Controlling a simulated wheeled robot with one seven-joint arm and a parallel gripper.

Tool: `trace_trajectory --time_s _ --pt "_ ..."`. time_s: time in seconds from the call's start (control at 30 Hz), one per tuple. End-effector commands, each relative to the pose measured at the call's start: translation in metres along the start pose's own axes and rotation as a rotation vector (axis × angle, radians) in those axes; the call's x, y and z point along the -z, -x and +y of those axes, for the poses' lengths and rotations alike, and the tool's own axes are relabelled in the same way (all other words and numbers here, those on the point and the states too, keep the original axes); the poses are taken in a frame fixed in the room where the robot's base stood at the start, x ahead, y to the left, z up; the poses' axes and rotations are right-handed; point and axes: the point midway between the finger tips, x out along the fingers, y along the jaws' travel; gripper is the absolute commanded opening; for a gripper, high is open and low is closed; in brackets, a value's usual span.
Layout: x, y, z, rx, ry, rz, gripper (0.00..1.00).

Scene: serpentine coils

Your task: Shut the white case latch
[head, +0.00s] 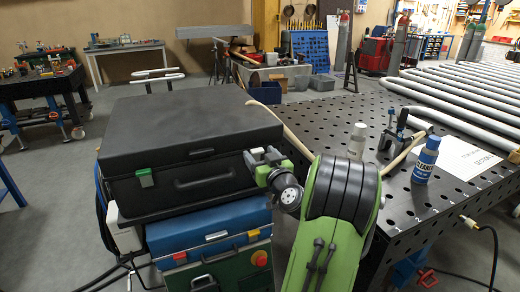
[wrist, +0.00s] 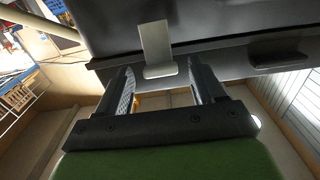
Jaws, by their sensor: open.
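The black case (head: 185,125) lies closed-looking on stacked boxes at the left of the head view. A green latch (head: 145,178) is on its front at the left, beside a black handle (head: 205,176). My gripper (head: 256,159) is at the right end of the case front and hides that part. In the wrist view my gripper (wrist: 162,80) is open, its two dark fingers on either side of the lower end of a pale grey-white latch (wrist: 154,42) on the dark case (wrist: 235,18). I cannot tell whether the fingers touch the latch.
A blue box (head: 208,229) and a green box below carry the case. A black perforated table (head: 440,205) at the right holds a blue bottle (head: 426,160), a white bottle (head: 357,140), a clamp and serpentine pipes (head: 450,90). Cables lie on the floor.

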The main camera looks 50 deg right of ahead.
Motion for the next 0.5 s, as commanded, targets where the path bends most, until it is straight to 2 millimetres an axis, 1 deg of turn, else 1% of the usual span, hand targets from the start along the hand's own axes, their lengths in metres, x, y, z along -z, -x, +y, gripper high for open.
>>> trace_trajectory --time_s 0.03,0.1,0.3,0.37,0.5 --pt "0.0009 -0.0043 -0.0004 0.001 0.000 0.001 0.68" --pt "0.0002 -0.0068 0.0001 -0.001 0.000 0.001 0.68" --pt "-0.0009 -0.0070 0.0002 -0.001 0.000 0.000 0.68" --pt "-0.0009 -0.0069 0.0002 -0.001 0.000 0.000 0.60" --pt "-0.0009 -0.0068 0.0001 -0.001 0.000 0.000 0.39"
